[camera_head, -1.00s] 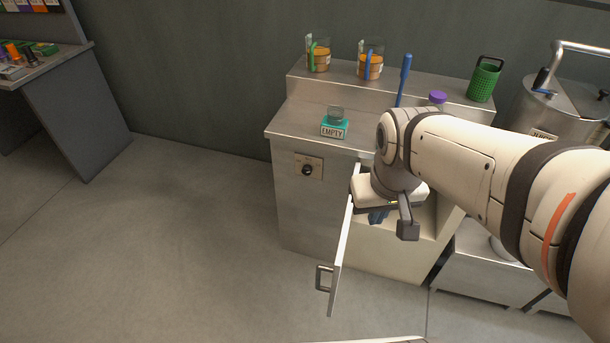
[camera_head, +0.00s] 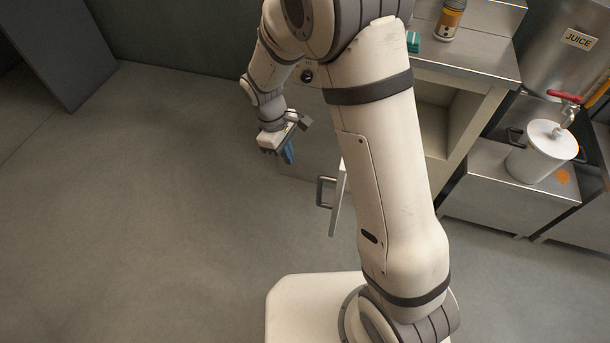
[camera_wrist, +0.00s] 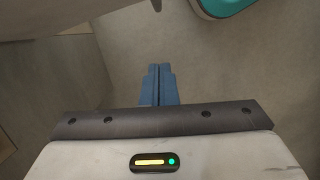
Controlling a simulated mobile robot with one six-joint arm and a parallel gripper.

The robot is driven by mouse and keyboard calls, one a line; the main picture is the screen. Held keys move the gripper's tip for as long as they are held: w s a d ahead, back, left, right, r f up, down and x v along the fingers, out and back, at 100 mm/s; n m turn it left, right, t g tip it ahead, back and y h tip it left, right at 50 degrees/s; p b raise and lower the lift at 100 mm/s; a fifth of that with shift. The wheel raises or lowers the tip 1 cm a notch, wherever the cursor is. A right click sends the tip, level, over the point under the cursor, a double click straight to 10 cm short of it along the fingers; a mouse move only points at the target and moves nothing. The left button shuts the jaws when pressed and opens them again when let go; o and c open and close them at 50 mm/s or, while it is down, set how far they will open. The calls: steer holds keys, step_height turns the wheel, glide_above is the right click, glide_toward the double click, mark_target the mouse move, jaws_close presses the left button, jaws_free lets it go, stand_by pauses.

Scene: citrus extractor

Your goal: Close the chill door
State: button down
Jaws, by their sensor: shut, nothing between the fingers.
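The chill door (camera_head: 338,205) stands swung open from the steel cabinet, seen nearly edge-on in the head view and partly hidden behind my arm. Its dark handle (camera_head: 321,192) sticks out on the left face. My gripper (camera_head: 289,157) is to the left of the door, on its handle side, apart from the handle and farther back towards the cabinet. Its blue fingers are together and empty, as they also show in the wrist view (camera_wrist: 158,84). The cabinet opening (camera_head: 434,120) shows to the right of my arm.
A steel counter (camera_head: 480,62) holds an orange-labelled bottle (camera_head: 449,18) and a teal block (camera_head: 413,42). A white pot (camera_head: 540,155) stands at the right under a red-handled tap (camera_head: 565,97). The floor (camera_head: 150,200) at the left is clear.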

steer(key=s+d+f+b, duration=0.2)
steer(key=d+f, duration=0.3)
steer(key=f, duration=0.4)
steer(key=shift+s+d+f+b, duration=0.15)
steer(key=shift+s+d+b, duration=0.2)
steer(key=shift+s, duration=0.15)
